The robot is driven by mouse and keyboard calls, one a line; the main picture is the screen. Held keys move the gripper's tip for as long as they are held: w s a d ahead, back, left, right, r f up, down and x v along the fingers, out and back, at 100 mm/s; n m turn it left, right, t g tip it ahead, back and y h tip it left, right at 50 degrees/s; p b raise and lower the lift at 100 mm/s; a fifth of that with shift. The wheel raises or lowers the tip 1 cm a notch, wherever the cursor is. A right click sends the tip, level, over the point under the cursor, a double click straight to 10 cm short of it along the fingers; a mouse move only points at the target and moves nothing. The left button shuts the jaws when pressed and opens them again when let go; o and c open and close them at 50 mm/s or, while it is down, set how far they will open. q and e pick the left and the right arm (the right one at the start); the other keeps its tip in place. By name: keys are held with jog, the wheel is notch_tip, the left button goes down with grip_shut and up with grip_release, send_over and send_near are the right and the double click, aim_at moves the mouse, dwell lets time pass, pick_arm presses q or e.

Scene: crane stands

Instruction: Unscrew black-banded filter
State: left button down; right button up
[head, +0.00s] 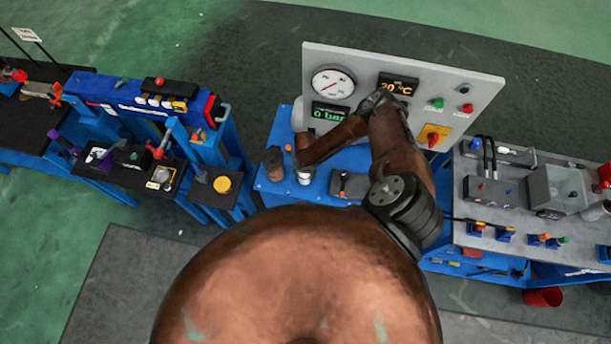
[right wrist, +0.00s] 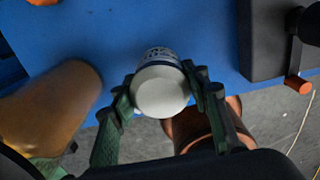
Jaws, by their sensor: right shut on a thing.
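A white, round-ended filter (right wrist: 160,92) with a dark, marked band behind its pale face is in the middle of the right wrist view. My right gripper (right wrist: 162,90) has its two green-black fingers closed on its sides. In the head view the white filter (head: 304,178) shows small at the front of the blue bench, below my copper-coloured right forearm. My right gripper (head: 303,168) is hardly distinct there. The filter's far end and whatever it joins are hidden. I cannot tell whether the filter is turning. My left gripper is not in view.
A brown canister (head: 273,163) stands close left of the filter. A dark block with an orange-tipped lever (head: 350,185) is to the right. Behind stands a grey panel (head: 355,60) with a gauge and displays. The blue bench top (head: 268,187) is bare at front left.

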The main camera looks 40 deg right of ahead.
jog(key=n+b, duration=0.1)
jog(key=n, duration=0.1)
jog(key=shift+w+n+b, duration=0.1)
jog(key=shift+n+b, duration=0.2)
jog(key=shift+n, duration=0.6)
jog(key=shift+r+n, duration=0.1)
jog(key=shift+n, duration=0.6)
jog(key=shift+n+b, duration=0.65)
jog(key=shift+n, duration=0.25)
jog(key=n, duration=0.3)
jog(key=shift+b, duration=0.3)
